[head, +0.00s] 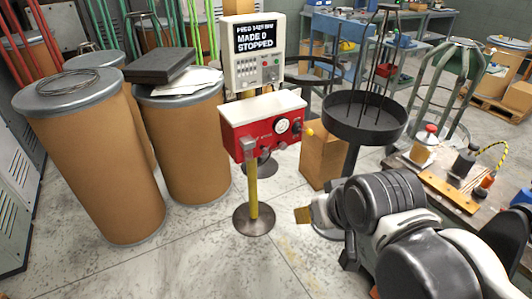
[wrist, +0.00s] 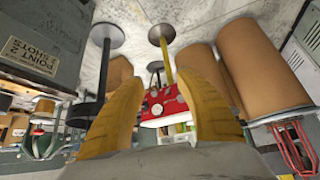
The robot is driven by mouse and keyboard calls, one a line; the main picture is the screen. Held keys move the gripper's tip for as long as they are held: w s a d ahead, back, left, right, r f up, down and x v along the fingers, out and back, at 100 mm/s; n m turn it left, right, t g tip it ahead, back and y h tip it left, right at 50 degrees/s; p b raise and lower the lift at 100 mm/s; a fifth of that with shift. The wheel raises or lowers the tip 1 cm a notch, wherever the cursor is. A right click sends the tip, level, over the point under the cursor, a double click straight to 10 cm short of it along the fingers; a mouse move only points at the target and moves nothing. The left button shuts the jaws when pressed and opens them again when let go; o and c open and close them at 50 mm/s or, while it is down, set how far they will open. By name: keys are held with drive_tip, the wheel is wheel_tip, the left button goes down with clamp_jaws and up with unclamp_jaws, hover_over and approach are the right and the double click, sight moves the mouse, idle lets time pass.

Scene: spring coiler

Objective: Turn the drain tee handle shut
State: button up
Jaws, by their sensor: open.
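The red unit (head: 264,128) with a white top stands on a yellow post in the middle of the head view. Its front carries a round gauge (head: 283,126), small knobs and a yellow part (head: 309,132) at its right end. I cannot make out which part is the drain tee handle. The red unit also shows upside down in the wrist view (wrist: 158,106), beyond and between the fingers. My gripper (wrist: 164,75) is open and empty, with two yellow fingers spread apart. In the head view my gripper (head: 303,214) is low and right of the post, apart from the red unit.
Brown drums (head: 105,165) stand at the left. A grey control panel (head: 254,55) reading "STOPPED" is behind the red unit. A black round pan (head: 365,115) on a stand and a cardboard box (head: 322,160) are at its right. A cluttered bench (head: 450,190) is right. Floor before the post is clear.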

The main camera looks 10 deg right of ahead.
sight(267, 151)
drive_tip(key=w+a+t+y+p, duration=0.15)
drive_tip(key=w+y, duration=0.25)
drive_tip(key=w, duration=2.5)
drive_tip(key=w+d+f+t+y+p, duration=0.1)
drive_tip(key=w+d+f+t, duration=0.15)
drive_tip(key=w+f, duration=0.7)
drive_tip(key=w+d+f+t+y+p, duration=0.15)
drive_tip(key=w+d+f, duration=0.25)
drive_tip(key=w+f, duration=0.55)
drive_tip(key=shift+g, duration=0.25)
drive_tip(key=w+a+f+b, duration=0.4)
drive_tip(key=f, duration=0.1)
drive_tip(key=shift+w+f, duration=0.1)
drive_tip(key=shift+w, duration=0.1)
drive_tip(key=shift+w+a, duration=0.25)
drive_tip(key=shift+w, duration=0.2)
